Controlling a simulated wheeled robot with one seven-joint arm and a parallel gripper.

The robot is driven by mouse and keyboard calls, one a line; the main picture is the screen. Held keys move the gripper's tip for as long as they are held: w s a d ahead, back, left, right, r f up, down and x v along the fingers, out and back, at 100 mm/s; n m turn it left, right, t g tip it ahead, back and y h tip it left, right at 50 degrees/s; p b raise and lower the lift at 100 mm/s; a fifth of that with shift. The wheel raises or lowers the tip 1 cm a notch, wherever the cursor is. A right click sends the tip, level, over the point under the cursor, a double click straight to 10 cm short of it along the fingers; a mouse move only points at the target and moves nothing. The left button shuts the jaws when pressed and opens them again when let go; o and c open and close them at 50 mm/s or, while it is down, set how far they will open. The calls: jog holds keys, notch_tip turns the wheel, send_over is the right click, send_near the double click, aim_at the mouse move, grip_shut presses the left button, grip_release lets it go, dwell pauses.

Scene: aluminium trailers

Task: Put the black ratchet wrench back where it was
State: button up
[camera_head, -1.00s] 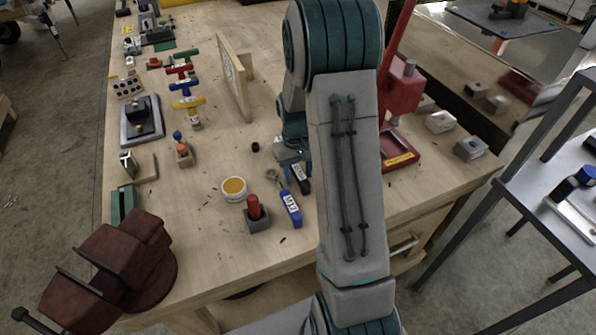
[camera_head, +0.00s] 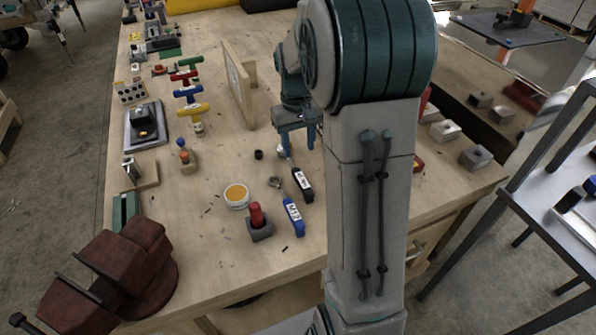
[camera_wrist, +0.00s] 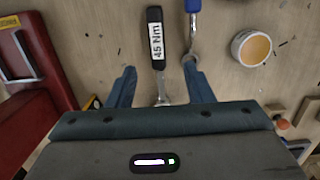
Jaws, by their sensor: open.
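The black ratchet wrench (camera_head: 302,184) lies on the wooden bench, its black handle toward the front and its metal head toward my gripper. In the wrist view its handle (camera_wrist: 155,38) carries a white "45 Nm" label. My gripper (camera_head: 297,142) is open and empty above the head end. In the wrist view my gripper's fingers (camera_wrist: 160,74) stand either side of the wrench's metal shaft, apart from it. The wrench's far end is partly hidden by my gripper. The blue-handled wrench (camera_head: 293,216) lies beside it, its metal end close to one finger in the wrist view (camera_wrist: 193,6).
A tin of orange paste (camera_head: 236,195) and a grey block with a red peg (camera_head: 258,225) stand nearby. A dark red vise (camera_head: 130,265) is at the front left. An upright wooden panel (camera_head: 237,82) stands behind. A red press base (camera_wrist: 30,60) is beside my gripper.

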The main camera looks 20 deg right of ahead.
jog(key=s+a+r+t, duration=0.2)
jog(key=s+a, duration=0.2)
jog(key=s, duration=0.6)
jog(key=s+a+r+t, duration=0.2)
jog(key=s+a, duration=0.3)
jog(key=s, duration=0.4)
jog(key=shift+v, duration=0.75)
jog(key=shift+s+a, duration=0.1)
jog(key=shift+s, duration=0.05)
jog(key=shift+c, duration=1.2)
jog(key=shift+s, duration=0.1)
